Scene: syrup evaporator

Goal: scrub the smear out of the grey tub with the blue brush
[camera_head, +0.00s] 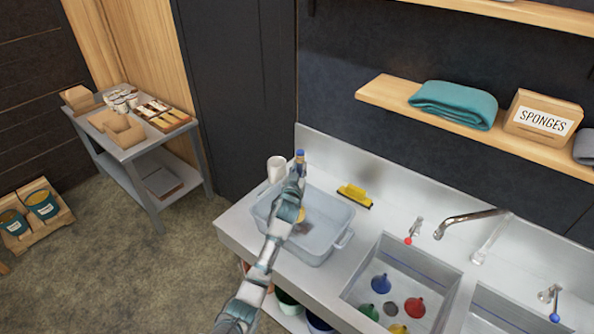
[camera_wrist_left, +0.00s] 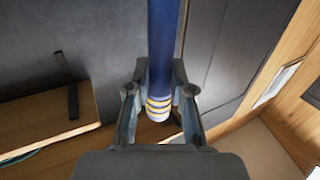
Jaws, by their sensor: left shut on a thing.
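The grey tub (camera_head: 321,250) sits on the steel counter, left of the sinks. My left gripper (camera_head: 291,193) is over the tub's left part and is shut on the blue brush (camera_head: 299,157). The brush's blue handle end sticks up above the fingers. In the left wrist view the blue handle (camera_wrist_left: 164,45), with yellow rings near its end, stands between the two fingers (camera_wrist_left: 160,105). A small tan patch shows beside my gripper inside the tub; I cannot tell if it is bristles. A brown smear (camera_head: 303,228) shows low in the tub, partly hidden by my arm. My right gripper is out of view.
A white cup (camera_head: 275,168) stands behind the tub. A yellow and black scrubber (camera_head: 355,195) lies right of it. The sink (camera_head: 372,306) holds coloured funnels. A wall shelf (camera_head: 400,97) carries a teal towel and a sponge box. A side table (camera_head: 134,150) is at left.

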